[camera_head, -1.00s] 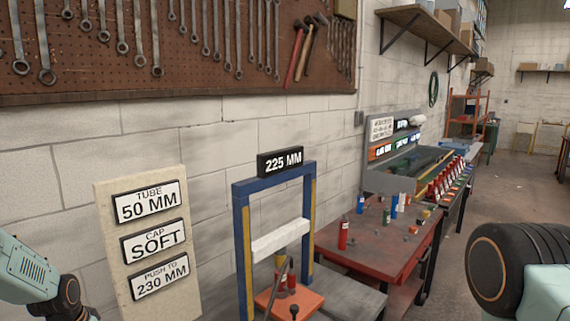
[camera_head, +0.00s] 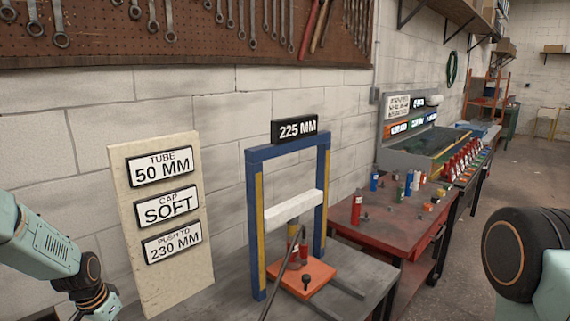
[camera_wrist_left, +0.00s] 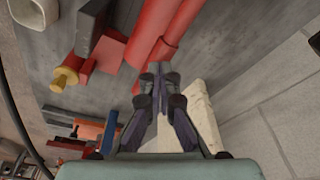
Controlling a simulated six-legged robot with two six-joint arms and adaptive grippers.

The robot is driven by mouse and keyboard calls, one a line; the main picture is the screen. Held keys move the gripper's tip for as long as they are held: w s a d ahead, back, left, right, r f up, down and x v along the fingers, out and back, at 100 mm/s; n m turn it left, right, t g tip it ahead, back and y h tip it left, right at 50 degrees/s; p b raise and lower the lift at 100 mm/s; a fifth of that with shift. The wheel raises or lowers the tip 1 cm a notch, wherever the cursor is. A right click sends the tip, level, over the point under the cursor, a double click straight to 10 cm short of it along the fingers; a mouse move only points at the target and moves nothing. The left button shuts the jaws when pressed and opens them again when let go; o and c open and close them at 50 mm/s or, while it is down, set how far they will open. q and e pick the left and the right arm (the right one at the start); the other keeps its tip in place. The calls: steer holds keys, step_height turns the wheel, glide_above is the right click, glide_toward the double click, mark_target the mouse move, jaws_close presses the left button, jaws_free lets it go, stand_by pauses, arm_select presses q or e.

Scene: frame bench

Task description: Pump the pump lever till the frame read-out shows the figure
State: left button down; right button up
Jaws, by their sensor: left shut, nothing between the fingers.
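The blue press frame (camera_head: 252,210) stands on the bench, with a black read-out (camera_head: 295,129) on top showing 225 MM. A pale crossbar (camera_head: 294,211) spans its uprights. An orange-red jack base (camera_head: 303,280) with a black knob sits at its foot. A thin dark rod (camera_head: 281,269), probably the pump lever, slants up in front. The pale board (camera_head: 130,222) reads TUBE 50 MM, CAP SOFT, PUSH TO 230 MM. In the left wrist view my left gripper (camera_wrist_left: 159,88) is shut and empty; red cylinders (camera_wrist_left: 166,35) lie beyond its tips. Contact cannot be told. My right gripper is out of view.
A red table (camera_head: 375,225) with bottles and small parts stands to the right of the frame. A pegboard with wrenches (camera_head: 200,35) hangs on the block wall behind. The floor (camera_head: 465,240) at the right is clear.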

arm_select(q)
step_height(320, 180, down, 3)
steer(key=shift+s+f+b, duration=0.1)
steer(key=shift+b, duration=0.95)
steer(key=p+v, duration=0.2)
steer(key=v, duration=0.1)
steer(key=w+p+v, duration=0.1)
steer(key=p+v, duration=0.4)
steer(key=p, duration=0.1)
steer(key=shift+w+d+r, duration=0.15)
steer(key=shift+w+r, duration=0.3)
steer(key=shift+r, duration=0.15)
steer(key=shift+s+f, duration=0.1)
steer(key=shift+f, duration=0.1)
